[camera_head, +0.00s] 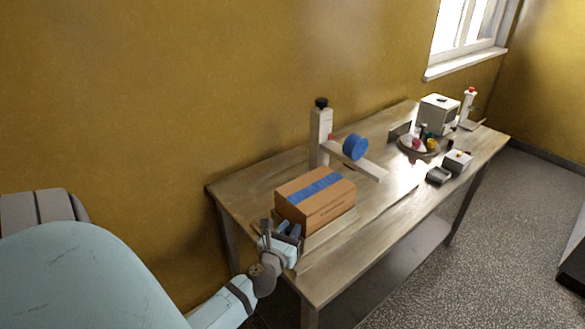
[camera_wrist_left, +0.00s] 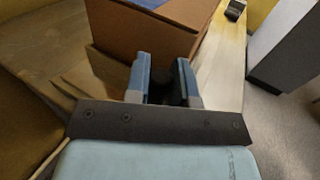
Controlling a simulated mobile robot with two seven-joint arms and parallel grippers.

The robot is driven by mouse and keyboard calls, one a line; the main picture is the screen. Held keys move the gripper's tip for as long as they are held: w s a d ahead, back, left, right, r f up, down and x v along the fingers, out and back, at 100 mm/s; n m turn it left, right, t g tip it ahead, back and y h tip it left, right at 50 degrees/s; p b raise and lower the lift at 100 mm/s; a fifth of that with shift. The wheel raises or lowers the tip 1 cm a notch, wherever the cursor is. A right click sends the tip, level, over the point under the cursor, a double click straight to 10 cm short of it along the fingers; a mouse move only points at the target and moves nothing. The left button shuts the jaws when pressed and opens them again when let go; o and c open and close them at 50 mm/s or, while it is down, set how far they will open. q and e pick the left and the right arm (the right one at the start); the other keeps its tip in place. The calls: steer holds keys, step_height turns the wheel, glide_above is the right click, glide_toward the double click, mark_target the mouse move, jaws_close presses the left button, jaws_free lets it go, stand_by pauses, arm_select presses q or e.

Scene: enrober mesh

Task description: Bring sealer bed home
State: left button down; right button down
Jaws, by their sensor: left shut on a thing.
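The sealer stands on the wooden bench, with a pale upright column (camera_head: 320,137) topped by a black knob, and a level arm carrying a blue roll (camera_head: 355,147). The flat pale sealer bed (camera_head: 331,229) shows as a strip under a brown carton (camera_head: 316,203) with blue tape along its top. My left gripper (camera_head: 288,230) is at the bed's near left end, beside the carton. In the left wrist view its two blue fingers (camera_wrist_left: 166,82) are shut on a dark knob (camera_wrist_left: 173,90), and the carton (camera_wrist_left: 160,35) is just beyond. My right gripper is not in view.
Farther along the bench (camera_head: 400,205) are a round tray (camera_head: 408,149) with small coloured items, a white box-shaped machine (camera_head: 438,113), and small boxes (camera_head: 457,161) near the front edge. The bench top between the carton and these is mostly clear. A yellow wall runs behind.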

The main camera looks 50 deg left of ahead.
arm_select(q)
steer(key=shift+s+f, duration=0.1)
steer(key=shift+f, duration=0.05)
steer(key=c, duration=1)
jaws_free()
steer(key=shift+s, duration=0.25)
steer(key=shift+s+d, duration=0.2)
steer(key=shift+s, duration=0.1)
steer(key=b+v, duration=0.4)
steer(key=v, duration=0.9)
steer(key=shift+b, duration=0.35)
